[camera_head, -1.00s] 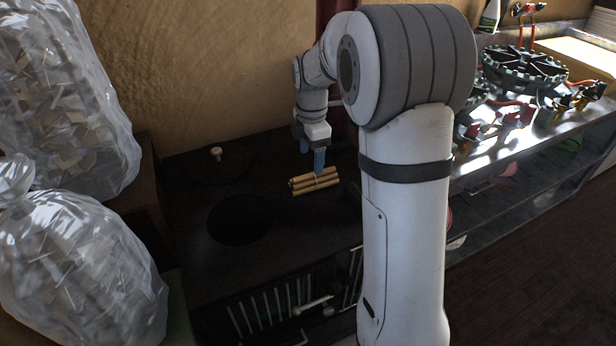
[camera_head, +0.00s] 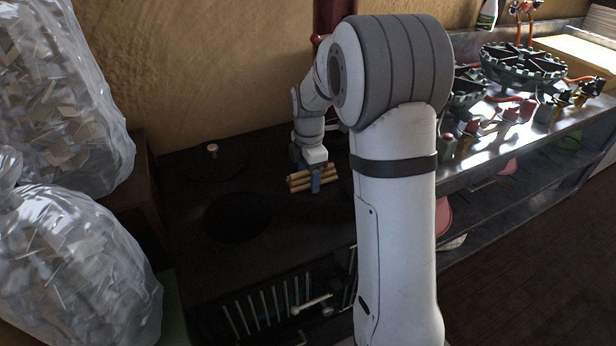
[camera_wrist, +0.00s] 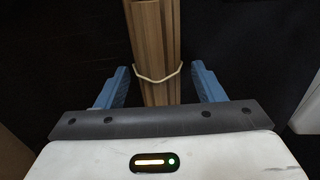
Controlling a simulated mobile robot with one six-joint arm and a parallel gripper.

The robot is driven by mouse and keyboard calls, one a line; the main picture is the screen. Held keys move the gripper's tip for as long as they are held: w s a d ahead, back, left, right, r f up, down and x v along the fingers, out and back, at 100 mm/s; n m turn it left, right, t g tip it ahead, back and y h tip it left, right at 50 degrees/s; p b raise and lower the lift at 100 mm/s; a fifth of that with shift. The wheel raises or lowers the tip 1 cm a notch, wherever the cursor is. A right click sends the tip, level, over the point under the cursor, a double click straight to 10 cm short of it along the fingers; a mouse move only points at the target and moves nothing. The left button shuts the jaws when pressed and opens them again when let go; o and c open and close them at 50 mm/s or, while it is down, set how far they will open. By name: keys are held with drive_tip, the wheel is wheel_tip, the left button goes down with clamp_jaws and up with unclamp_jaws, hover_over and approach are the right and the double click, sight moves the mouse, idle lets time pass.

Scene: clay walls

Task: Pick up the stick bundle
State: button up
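The stick bundle (camera_head: 302,178) is a small stack of tan sticks lying on the dark stove top (camera_head: 178,222). In the wrist view the bundle (camera_wrist: 153,45) runs up the middle, with a pale tie around it. My gripper (camera_head: 316,182) is down at the bundle in the head view. In the wrist view my gripper (camera_wrist: 158,82) is open, one blue finger on each side of the bundle, with a gap on both sides. The arm hides part of the stove's right side.
A round dark opening (camera_head: 238,216) and a lid with a pale knob (camera_head: 212,150) are left of the bundle. Clear bags (camera_head: 75,245) of scraps stand at the left. The wall is behind.

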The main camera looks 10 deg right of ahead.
drive_tip(key=c, duration=0.9)
drive_tip(key=shift+o, duration=0.2)
drive_tip(key=shift+r, duration=0.1)
